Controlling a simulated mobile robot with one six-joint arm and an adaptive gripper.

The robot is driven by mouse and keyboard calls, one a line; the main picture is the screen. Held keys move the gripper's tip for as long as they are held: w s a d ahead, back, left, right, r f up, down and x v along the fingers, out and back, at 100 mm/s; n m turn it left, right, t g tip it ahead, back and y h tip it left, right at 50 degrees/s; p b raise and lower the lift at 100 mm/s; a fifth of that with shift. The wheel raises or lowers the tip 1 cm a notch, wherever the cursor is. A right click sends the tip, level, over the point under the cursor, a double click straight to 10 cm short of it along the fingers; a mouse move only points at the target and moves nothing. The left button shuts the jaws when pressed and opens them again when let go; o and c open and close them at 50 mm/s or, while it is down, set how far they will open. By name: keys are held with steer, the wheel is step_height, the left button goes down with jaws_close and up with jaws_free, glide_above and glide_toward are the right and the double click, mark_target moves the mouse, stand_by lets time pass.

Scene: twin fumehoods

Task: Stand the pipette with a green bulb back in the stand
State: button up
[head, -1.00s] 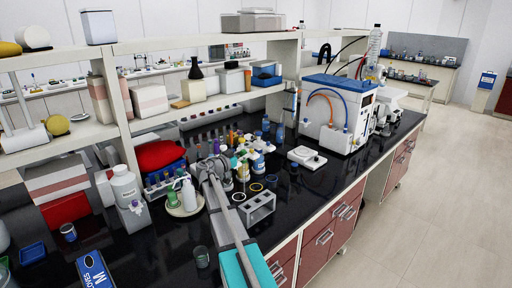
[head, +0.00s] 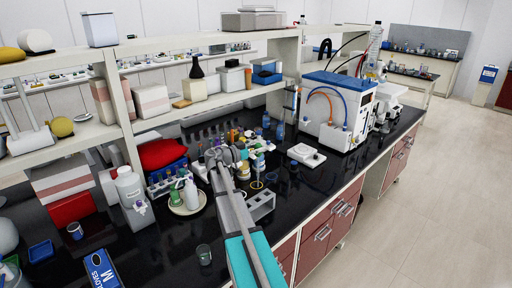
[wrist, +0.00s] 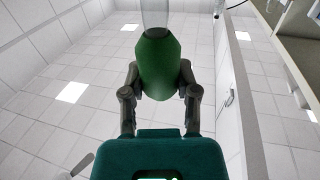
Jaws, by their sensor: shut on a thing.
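In the wrist view, my gripper (wrist: 159,72) is shut on the green bulb (wrist: 158,52) of the pipette, with one finger on each side. The clear tube (wrist: 154,12) runs from the bulb out of the top of the picture, so its tip is hidden. In the head view, my wrist (head: 224,158) is over the black bench, and the pipette cannot be made out there. A pale rack with openings (head: 262,206) stands just right of my arm; I cannot tell whether it is the pipette's stand.
A white squeeze bottle (head: 191,196) on a round dish and a large white bottle (head: 128,187) stand left of my arm. Several small bottles crowd behind it. A glass beaker (head: 204,254) is near the front.

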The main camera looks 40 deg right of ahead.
mark_target(258, 158)
steer(key=shift+f, duration=0.25)
steer(key=shift+f+b, duration=2.05)
steer(key=shift+b, duration=0.2)
steer(key=shift+f, duration=0.2)
steer(key=shift+f+b, duration=0.25)
steer(key=shift+b, duration=0.25)
steer(key=shift+f, duration=0.2)
steer(key=shift+f+b, duration=2.55)
steer(key=shift+b, duration=0.2)
steer(key=shift+f+b, duration=2.3)
steer(key=shift+f, duration=0.05)
